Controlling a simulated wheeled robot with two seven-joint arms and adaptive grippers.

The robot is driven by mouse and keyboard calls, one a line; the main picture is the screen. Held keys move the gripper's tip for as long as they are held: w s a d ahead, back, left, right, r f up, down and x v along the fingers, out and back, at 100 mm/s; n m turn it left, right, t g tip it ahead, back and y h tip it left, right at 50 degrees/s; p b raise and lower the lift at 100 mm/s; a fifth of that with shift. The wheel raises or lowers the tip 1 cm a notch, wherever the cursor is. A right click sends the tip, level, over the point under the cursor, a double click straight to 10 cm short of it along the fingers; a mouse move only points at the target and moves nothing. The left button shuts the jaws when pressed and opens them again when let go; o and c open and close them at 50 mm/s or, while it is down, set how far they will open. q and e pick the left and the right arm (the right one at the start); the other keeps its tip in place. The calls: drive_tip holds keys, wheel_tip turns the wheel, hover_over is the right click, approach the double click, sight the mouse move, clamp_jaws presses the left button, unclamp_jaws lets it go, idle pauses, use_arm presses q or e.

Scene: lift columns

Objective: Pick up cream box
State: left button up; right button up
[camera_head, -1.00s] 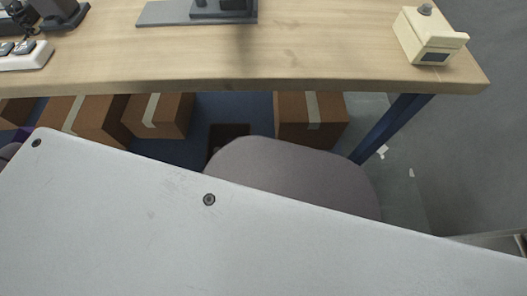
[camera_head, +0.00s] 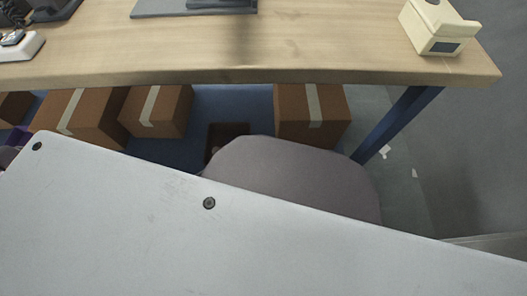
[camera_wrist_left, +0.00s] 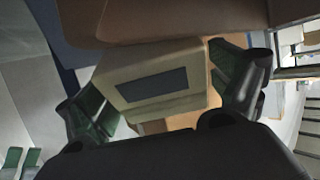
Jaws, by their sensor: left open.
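The cream box (camera_head: 437,30) stands on the wooden table top (camera_head: 330,45) near its right end in the head view. It has a dark rectangular panel on one side and a small knob-like part on top. In the left wrist view the cream box (camera_wrist_left: 190,62) lies between the fingers of my left gripper (camera_wrist_left: 155,85). The green-padded fingers are apart, one on each side of it. I cannot tell whether they touch it. Small green finger-like shapes at the lower left of the wrist view may be my right gripper (camera_wrist_left: 21,160); its state is unclear.
Cardboard boxes (camera_head: 157,112) stand under the table, with another (camera_head: 312,116) further right. A grey rounded chair seat (camera_head: 295,175) is in front of the table. A blue table leg (camera_head: 398,122) stands at the right. The table's middle is mostly clear.

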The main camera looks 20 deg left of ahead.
idle(0.4)
use_arm(q)
drive_tip(key=c, duration=1.5)
drive_tip(key=shift+r, duration=0.25)
